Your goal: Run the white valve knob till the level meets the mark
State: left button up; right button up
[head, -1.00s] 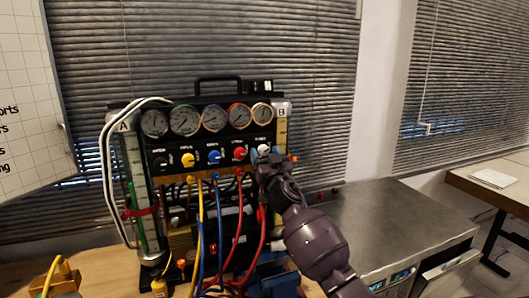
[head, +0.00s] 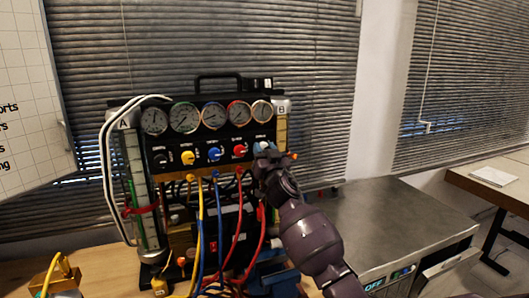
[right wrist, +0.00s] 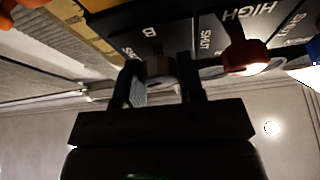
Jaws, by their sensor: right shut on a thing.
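The gauge rig (head: 205,137) is a black panel with round dials above a row of coloured knobs. The white valve knob (head: 262,146) is at the right end of the row, mostly hidden by my right gripper (head: 265,153). In the right wrist view the knob (right wrist: 160,67) sits between the two fingers of my gripper (right wrist: 160,82), which is shut on it. Tube A (head: 137,185) on the left has a green line and a red band (head: 141,210). Tube B (head: 282,130) has a yellowish scale, partly hidden by my arm. I cannot make out the liquid level. My left gripper is out of view.
The red knob (head: 239,151) is close beside the held one. Yellow, blue and red hoses (head: 237,220) hang in front of the rig. A blue item (head: 277,279) is below my right arm. A steel worktop (head: 385,220) at right is clear.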

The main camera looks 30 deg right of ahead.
jog(key=m+h, duration=0.1)
jog(key=m, duration=0.1)
jog(key=shift+a+f+m+b, duration=0.1)
jog(key=shift+m+b, duration=0.2)
jog(key=shift+b, duration=0.1)
jog(key=shift+m+g+h+b, duration=0.2)
jog(key=shift+m+g+h, duration=0.3)
jog(key=shift+m, duration=0.5)
jog(key=shift+m+g+h+b, duration=0.15)
jog(key=shift+m+g+h, duration=0.15)
jog(key=shift+m+h, duration=0.55)
jog(key=shift+m, duration=0.25)
jog(key=o, duration=0.7)
jog(key=shift+o, duration=1.1)
